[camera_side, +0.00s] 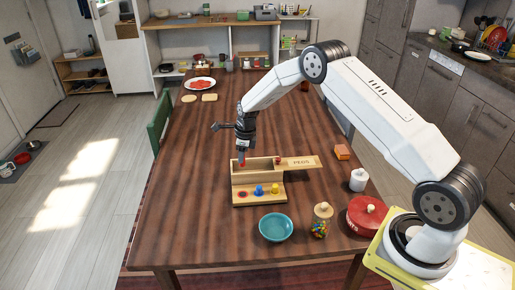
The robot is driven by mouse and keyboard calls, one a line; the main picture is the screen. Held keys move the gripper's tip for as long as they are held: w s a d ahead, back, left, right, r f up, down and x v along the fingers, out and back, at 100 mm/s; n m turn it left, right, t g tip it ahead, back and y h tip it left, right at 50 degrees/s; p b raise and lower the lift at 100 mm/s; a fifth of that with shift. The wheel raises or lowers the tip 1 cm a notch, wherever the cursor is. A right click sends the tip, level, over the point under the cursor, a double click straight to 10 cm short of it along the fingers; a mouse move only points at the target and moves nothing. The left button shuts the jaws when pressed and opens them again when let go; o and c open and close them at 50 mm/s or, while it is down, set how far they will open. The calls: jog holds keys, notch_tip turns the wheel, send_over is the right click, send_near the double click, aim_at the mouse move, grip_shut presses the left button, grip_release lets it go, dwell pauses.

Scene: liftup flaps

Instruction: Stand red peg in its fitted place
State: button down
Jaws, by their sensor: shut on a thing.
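My gripper (242,150) points down over the left part of a wooden box (258,178) and is shut on the red peg (242,159). The peg is small here and partly hidden by the fingers. In front of the box's compartment is a lower wooden ledge with a row of places. A red-marked place (242,194) is at its left and looks empty. A blue peg (259,190) stands in the middle and a yellow peg (275,188) at the right. A flap lettered PEGS (301,162) extends to the right of the box.
On the wooden table (190,220), a teal bowl (276,227), a jar of coloured sweets (321,220), a red lidded pot (366,215) and a white container (358,180) stand in front and right. An orange block (342,152) lies behind them. The table left of the box is clear.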

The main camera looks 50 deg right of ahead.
jog(key=shift+w+d+f+m, duration=0.2)
jog(key=shift+w+d+m, duration=0.1)
jog(key=shift+w+m, duration=0.25)
jog(key=shift+w+d+f+m, duration=0.15)
jog(key=shift+w+d+m, duration=0.1)
jog(key=shift+w+m, duration=0.25)
jog(key=shift+f, duration=4)
jog(key=shift+f, duration=0.15)
jog(key=c, duration=0.7)
grip_release()
jog(key=shift+c, duration=0.2)
notch_tip(320, 180, up, 12)
jog(key=s, duration=0.1)
jog(key=shift+s+d, duration=0.3)
jog(key=shift+d, duration=0.05)
